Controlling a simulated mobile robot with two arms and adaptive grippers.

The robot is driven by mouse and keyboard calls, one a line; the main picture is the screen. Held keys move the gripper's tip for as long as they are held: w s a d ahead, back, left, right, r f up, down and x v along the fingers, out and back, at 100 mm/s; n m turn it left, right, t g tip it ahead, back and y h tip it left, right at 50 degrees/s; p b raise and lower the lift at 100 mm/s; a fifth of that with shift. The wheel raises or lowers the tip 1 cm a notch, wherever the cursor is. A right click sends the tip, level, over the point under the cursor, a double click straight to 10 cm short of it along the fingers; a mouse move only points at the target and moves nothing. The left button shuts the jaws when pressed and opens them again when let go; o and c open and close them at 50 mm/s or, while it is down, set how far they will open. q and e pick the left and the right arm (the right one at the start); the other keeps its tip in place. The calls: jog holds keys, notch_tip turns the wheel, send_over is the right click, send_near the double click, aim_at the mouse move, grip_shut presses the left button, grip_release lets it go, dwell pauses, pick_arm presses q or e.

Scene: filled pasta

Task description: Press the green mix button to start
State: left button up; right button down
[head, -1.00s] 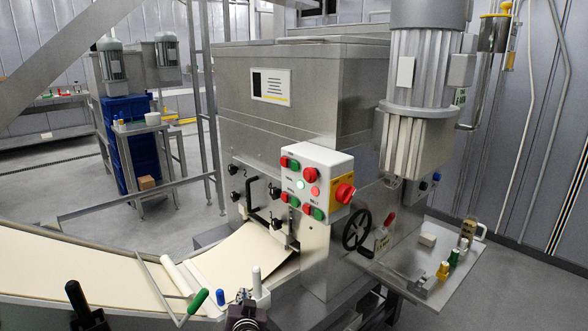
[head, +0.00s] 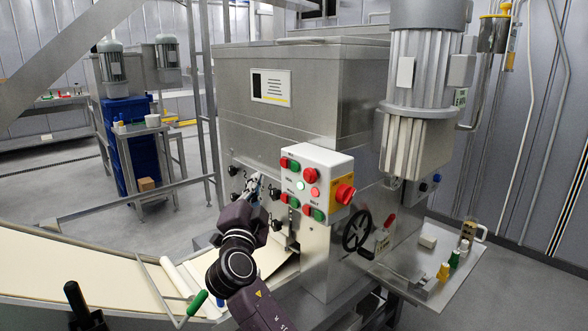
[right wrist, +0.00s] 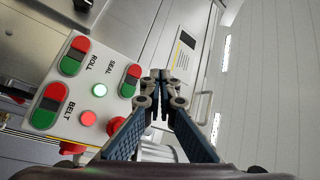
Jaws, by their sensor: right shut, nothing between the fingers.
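The white control panel (head: 322,160) is on the front of the steel mixer. Its upper-left button pair has a red button and a green button (head: 294,165); the label there is too small to read. My right gripper (head: 253,185) is shut and empty, left of and slightly below the panel. Its closed fingertips (right wrist: 163,76) show apart from the buttons. My left gripper is not visible.
Lower button pairs labelled ROLL (right wrist: 74,55) and BELT (right wrist: 47,105) are close by. A red knob (head: 345,194) on yellow sticks out at the panel's right. Black knobs are on the mixer front behind my gripper. A dough sheet (head: 100,275) runs below.

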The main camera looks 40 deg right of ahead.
aim_at(295, 167)
jog(key=shift+w+d+p, duration=0.2)
jog(key=shift+d+p, duration=0.65)
jog(key=shift+d, duration=1.35)
jog(key=shift+w+d+p, duration=0.2)
jog(key=shift+d+p, duration=0.65)
jog(key=shift+d, duration=1.35)
jog(key=shift+d+b, duration=0.4)
jog(key=shift+b, duration=0.2)
